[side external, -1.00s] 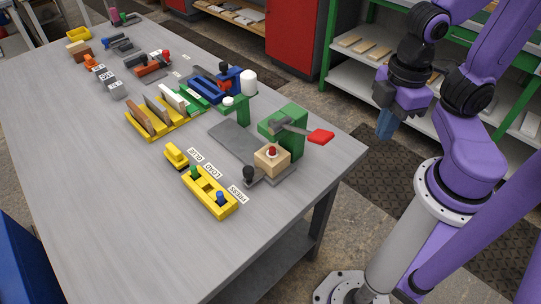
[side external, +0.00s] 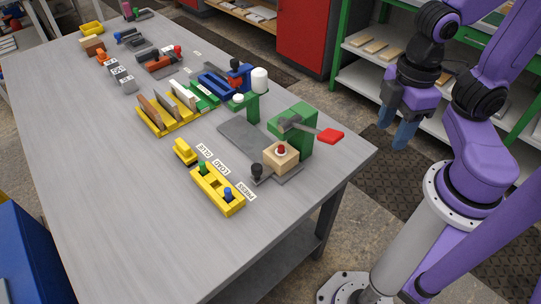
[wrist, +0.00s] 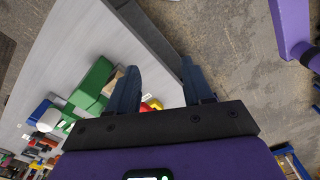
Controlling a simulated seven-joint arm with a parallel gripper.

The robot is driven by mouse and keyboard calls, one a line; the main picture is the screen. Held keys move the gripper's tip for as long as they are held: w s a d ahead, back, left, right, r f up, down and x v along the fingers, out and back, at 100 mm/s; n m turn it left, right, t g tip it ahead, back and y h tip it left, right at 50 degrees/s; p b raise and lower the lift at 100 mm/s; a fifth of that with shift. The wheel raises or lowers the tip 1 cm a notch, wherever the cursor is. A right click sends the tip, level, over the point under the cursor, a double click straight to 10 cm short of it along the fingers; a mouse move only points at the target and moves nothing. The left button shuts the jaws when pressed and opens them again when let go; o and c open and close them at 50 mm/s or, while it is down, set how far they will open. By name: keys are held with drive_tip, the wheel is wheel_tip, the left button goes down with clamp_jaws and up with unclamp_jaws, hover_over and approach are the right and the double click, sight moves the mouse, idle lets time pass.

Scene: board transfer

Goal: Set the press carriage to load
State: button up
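A green press (side external: 293,125) with a red-ended lever (side external: 330,136) stands near the table's right edge. A small plate with a black knob (side external: 257,171) bears a wooden block (side external: 281,156) with a red top, at the press's front. A grey plate (side external: 243,138) lies left of it. GLUE, LOAD (side external: 221,168) and PRESS labels lie in a row beside a yellow holder (side external: 213,190) with a green and a blue peg. I cannot tell which label the carriage matches. My gripper (side external: 405,135) is open and empty, right of the table; both fingers show apart in the wrist view (wrist: 158,72).
A yellow rack (side external: 170,122) with upright boards stands left of the press. A blue device (side external: 228,80) and white cylinder (side external: 259,80) stand behind it. Smaller items crowd the far end. The table's left and front area is clear.

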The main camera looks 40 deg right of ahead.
drive_tip(key=w+a+r+m+g, duration=0.1)
drive_tip(key=w+a+m, duration=0.35)
drive_tip(key=w, duration=0.25)
drive_tip(key=w+a+m+g, duration=0.1)
drive_tip(key=w+a+m, duration=0.2)
drive_tip(key=w+a, duration=0.35)
drive_tip(key=m+g+y, duration=0.1)
drive_tip(key=m+g, duration=0.1)
drive_tip(key=m, duration=0.6)
approach(257, 167)
drive_tip(key=x, duration=0.8)
drive_tip(key=shift+f, duration=0.25)
